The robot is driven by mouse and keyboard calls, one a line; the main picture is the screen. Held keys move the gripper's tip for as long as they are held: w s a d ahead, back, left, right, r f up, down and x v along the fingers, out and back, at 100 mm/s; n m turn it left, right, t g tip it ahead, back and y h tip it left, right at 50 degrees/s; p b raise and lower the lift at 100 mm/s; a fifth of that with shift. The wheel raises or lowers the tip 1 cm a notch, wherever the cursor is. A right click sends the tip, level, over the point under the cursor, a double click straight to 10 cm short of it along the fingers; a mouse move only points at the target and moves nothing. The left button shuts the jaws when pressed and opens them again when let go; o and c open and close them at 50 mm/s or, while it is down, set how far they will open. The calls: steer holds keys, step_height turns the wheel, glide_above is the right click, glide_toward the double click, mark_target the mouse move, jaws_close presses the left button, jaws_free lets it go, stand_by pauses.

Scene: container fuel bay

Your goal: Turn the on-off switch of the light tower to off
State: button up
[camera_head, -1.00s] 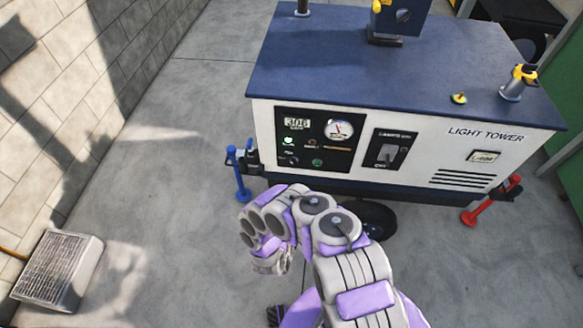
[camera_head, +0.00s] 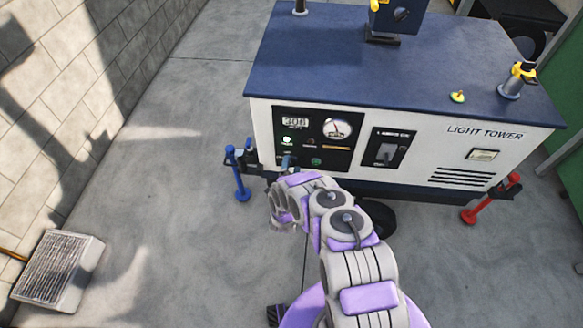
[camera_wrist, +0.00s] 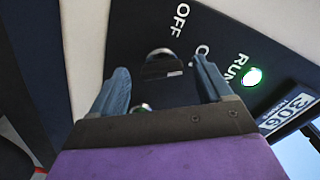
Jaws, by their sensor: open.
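The light tower (camera_head: 480,150) is a white cabinet with a blue top. Its black control panel (camera_head: 345,150) carries a display, a gauge, a lit green lamp and small controls. In the wrist view, a dark rotary knob (camera_wrist: 163,68) with a metal rim sits close to printed OFF and RUN labels. My gripper (camera_wrist: 163,82) is open, its two blue-grey fingers on either side of the knob, with no clear contact. In the head view my gripper (camera_head: 288,163) is at the panel's lower left and hides the knob. Which label the knob points to is unclear.
A rocker switch (camera_head: 386,153) sits on a separate black plate to the right. A blue jack post (camera_head: 238,175) stands left of the cabinet and a red one (camera_head: 490,198) right. A grilled box (camera_head: 58,270) lies on the floor by the wall.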

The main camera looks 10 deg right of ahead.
steer(key=c, duration=1)
steer(key=shift+c, duration=0.2)
steer(key=shift+n, duration=0.3)
steer(key=n, duration=1.1)
steer(key=shift+n, duration=0.3)
steer(key=o, duration=1)
